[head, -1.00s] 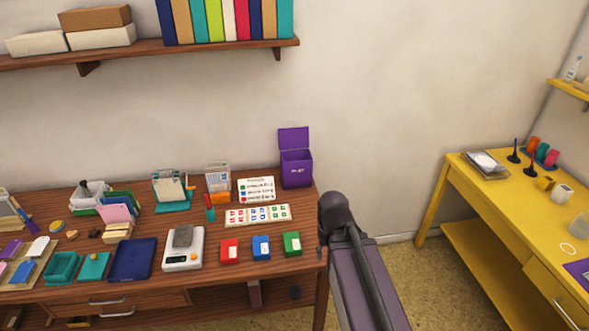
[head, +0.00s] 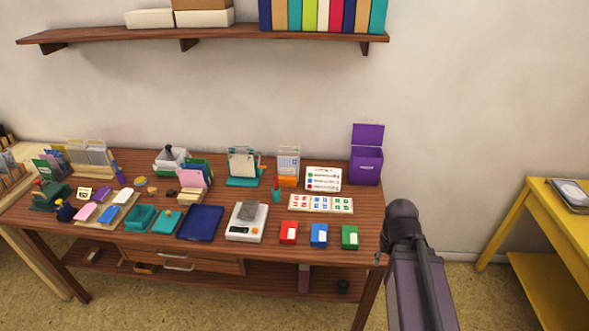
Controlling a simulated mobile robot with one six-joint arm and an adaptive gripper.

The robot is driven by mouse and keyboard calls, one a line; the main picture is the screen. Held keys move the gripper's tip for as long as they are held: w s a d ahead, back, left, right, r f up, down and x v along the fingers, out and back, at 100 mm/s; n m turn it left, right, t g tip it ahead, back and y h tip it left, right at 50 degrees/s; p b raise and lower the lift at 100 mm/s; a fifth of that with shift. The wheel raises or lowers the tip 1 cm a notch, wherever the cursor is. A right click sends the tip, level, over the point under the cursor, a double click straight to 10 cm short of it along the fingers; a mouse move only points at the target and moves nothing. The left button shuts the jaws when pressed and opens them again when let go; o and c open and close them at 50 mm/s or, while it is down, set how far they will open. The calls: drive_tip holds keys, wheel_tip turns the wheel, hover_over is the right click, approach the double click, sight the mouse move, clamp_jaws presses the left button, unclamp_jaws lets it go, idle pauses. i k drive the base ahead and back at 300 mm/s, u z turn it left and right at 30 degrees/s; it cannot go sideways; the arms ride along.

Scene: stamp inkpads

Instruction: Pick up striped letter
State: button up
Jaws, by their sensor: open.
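I cannot make out stripes on any letter at this size. Letter-like items stand on the wooden desk (head: 330,231) in the head view: a pink envelope (head: 192,178) in a small wooden holder, grey and tan envelopes (head: 92,153) in a rack at the far left, and a pale sheet (head: 242,163) on a teal stand. Part of my arm shows at the right, beside the desk's right end. My gripper is not in view.
A white scale (head: 246,234), a dark blue pad (head: 201,222) and red (head: 288,232), blue (head: 319,235) and green (head: 350,237) boxes line the desk front. A purple bin (head: 366,166) stands at its right end. A yellow table (head: 548,215) is at the right, with open floor between.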

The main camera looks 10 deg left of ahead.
sight(286, 167)
drive_tip(key=u, duration=0.25)
drive_tip(key=k, duration=0.45)
drive_tip(key=z, duration=1.4)
drive_tip(key=i, duration=2.1)
